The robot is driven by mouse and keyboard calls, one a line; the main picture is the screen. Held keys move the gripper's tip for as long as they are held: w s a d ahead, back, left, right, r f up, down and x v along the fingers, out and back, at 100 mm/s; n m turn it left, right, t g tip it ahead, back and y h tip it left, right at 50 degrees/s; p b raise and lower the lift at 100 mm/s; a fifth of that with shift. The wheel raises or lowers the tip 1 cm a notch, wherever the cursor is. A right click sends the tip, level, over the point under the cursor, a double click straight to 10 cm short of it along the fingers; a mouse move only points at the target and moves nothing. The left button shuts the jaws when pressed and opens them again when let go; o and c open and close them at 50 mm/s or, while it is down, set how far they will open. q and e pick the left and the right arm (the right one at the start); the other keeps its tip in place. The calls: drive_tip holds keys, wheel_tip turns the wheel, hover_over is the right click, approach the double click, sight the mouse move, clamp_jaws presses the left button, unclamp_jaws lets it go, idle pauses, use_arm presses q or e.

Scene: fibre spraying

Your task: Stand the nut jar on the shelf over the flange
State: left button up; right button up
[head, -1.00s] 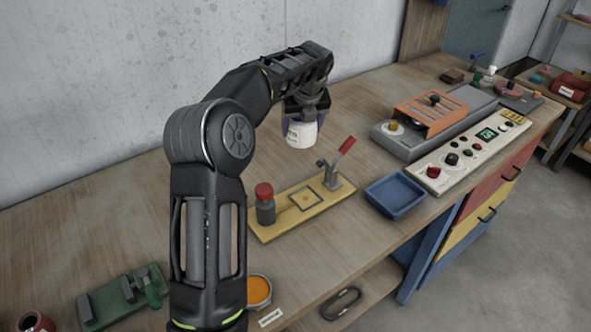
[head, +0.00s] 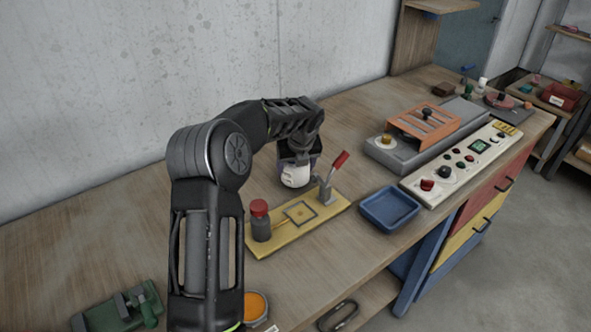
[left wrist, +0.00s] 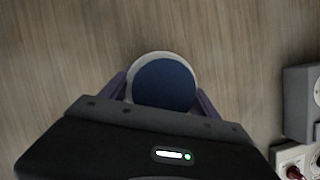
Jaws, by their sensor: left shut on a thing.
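A white jar (head: 295,176), which I take as the nut jar, is in my left gripper (head: 297,162). In the left wrist view its round dark blue lid (left wrist: 165,83) shows between the purple fingers of the left gripper (left wrist: 163,95), which is shut on it. In the head view the jar is behind the yellow fixture plate; whether it touches the bench I cannot tell. A wooden shelf (head: 445,6) shows at the top right, cut by the picture edge. I cannot make out which part is the flange. My right gripper is out of view.
A blue tray (head: 390,210), a control panel (head: 460,163) and a grey-orange machine (head: 400,150) stand right. The bench behind the jar is clear.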

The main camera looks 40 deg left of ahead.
use_arm(q)
drive_tip(key=shift+f, duration=0.65)
drive_tip(key=o, duration=1.7)
drive_tip(key=shift+f, duration=0.15)
drive_tip(key=shift+c, duration=0.2)
drive_tip(key=b+v, duration=0.2)
drive_tip(key=v, duration=1)
